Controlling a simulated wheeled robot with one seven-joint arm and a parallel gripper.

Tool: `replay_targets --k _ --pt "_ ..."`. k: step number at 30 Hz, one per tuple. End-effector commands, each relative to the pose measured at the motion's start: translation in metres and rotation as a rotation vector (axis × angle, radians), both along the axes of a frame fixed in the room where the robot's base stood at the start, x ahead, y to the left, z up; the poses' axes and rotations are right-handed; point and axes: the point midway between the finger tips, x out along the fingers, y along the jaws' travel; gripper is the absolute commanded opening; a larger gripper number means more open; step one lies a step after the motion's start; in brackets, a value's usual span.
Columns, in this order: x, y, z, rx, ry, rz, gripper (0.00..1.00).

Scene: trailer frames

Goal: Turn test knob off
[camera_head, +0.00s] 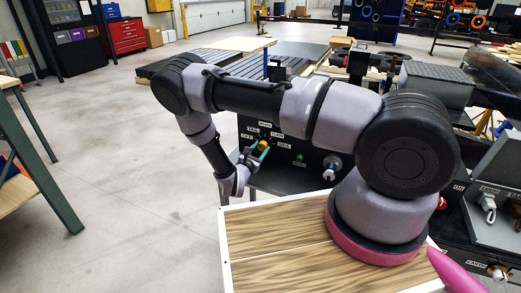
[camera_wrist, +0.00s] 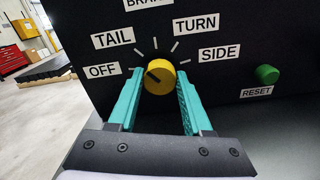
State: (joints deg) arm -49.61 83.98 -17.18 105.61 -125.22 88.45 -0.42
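The test knob (camera_wrist: 160,76) is a round yellow dial with a dark pointer mark on a black panel. It also shows in the head view (camera_head: 264,145). Labels around it read OFF (camera_wrist: 103,70), TAIL, BRAKE (partly cut off), TURN and SIDE. The dark mark sits on the knob's left part, toward the OFF and TAIL side; its exact setting is hard to tell. My gripper (camera_wrist: 157,88) has two teal fingers, one on each side of the knob. The fingers are apart, with a visible gap to the knob at the right; contact at the left is unclear.
A green RESET button (camera_wrist: 267,74) is on the panel right of the knob. It also shows in the head view (camera_head: 300,156). Open concrete floor (camera_head: 125,160) lies to the left.

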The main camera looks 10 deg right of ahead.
Motion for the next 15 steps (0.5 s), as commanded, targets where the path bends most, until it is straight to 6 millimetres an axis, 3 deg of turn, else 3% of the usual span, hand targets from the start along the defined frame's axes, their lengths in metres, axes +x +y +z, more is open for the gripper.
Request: replay_targets --k 15 --pt "-0.0005 0.0014 -0.0003 -0.122 0.088 0.002 0.00"
